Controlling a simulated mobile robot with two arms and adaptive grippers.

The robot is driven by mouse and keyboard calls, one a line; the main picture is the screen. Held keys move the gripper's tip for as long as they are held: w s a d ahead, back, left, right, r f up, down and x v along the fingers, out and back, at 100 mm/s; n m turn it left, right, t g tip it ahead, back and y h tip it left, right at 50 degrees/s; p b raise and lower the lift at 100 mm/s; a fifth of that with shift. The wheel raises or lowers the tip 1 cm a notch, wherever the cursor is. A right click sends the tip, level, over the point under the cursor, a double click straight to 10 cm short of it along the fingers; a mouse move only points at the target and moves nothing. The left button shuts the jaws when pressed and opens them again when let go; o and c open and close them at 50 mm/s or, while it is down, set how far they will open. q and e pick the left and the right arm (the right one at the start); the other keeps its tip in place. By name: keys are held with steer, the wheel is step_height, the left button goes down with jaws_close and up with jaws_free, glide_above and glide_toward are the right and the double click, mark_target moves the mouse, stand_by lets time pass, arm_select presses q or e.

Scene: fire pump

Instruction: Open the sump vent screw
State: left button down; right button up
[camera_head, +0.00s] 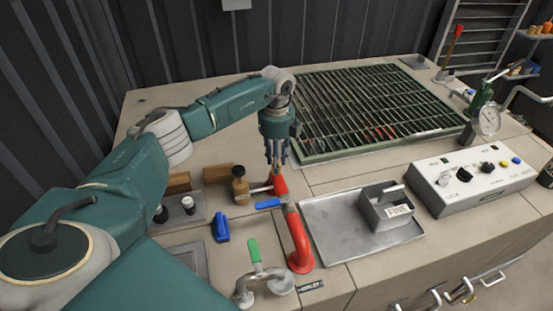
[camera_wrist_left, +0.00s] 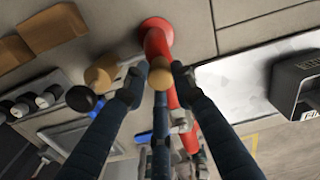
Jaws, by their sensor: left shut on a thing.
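My left gripper (camera_head: 276,163) reaches down over the rear end of the red pipe (camera_head: 299,240). In the left wrist view its fingers (camera_wrist_left: 158,82) are closed around a small round tan knob (camera_wrist_left: 160,72), which looks like the vent screw. The knob sits over the red pipe, which also shows in the left wrist view (camera_wrist_left: 157,38). In the head view the fingers hide the knob. My right gripper is not in view.
Close by are a blue lever (camera_head: 269,204), a brown-topped valve (camera_head: 240,183), a blue block (camera_head: 221,228) and a green-handled valve (camera_head: 254,251). A metal tray (camera_head: 325,228) and a control box (camera_head: 470,182) stand to the right. A grating (camera_head: 360,105) lies behind.

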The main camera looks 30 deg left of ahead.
arm_select(q)
steer(key=n, duration=0.3)
steer(key=n+p, duration=0.1)
steer(key=n, duration=0.1)
steer(key=shift+w+a+r, duration=0.2)
steer(key=shift+w+r, duration=0.05)
steer(key=shift+r, duration=0.1)
stand_by(0.4)
steer(key=c, duration=1.6)
jaws_free()
steer(key=shift+o, duration=0.8)
steer(key=shift+s+a+f, duration=0.1)
steer(key=shift+s+f, duration=0.05)
steer(key=shift+f, duration=0.1)
step_height(320, 180, up, 12)
